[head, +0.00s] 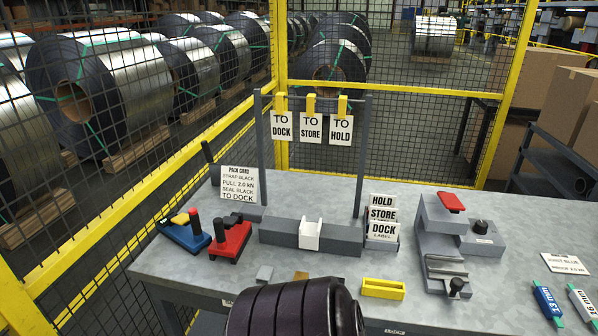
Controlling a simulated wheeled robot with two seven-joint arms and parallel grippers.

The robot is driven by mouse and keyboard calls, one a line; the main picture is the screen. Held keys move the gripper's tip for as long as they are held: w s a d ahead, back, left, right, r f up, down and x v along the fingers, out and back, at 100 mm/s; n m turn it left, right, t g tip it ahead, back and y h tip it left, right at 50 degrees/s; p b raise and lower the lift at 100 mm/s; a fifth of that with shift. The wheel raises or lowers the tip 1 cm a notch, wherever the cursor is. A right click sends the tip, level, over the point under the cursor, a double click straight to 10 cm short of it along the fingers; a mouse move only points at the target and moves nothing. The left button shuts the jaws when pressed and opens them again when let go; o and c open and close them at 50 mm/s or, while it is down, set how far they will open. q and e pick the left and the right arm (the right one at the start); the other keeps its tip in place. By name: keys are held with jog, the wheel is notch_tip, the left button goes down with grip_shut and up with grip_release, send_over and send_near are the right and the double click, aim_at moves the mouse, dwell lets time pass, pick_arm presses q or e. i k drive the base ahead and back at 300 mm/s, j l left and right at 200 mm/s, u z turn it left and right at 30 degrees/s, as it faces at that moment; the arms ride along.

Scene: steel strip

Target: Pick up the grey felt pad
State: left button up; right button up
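A small flat grey piece, which looks like the grey felt pad (265,273), lies on the grey table near its front edge, left of the middle. A small brown piece (301,275) shows to the pad's right, at the top edge of the dark object. Neither of my grippers shows in the head view.
The table (200,270) holds a blue tool (183,236), a red tool (230,240), a grey block holder (280,232), a yellow tray (383,289) and a grey press-like fixture (447,245). A hanging-tag rack (262,150) stands behind. Yellow-framed mesh fencing borders the back and left.

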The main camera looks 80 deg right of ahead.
aim_at(250, 213)
jog(key=z, duration=2.3)
jog(key=j+z, duration=0.4)
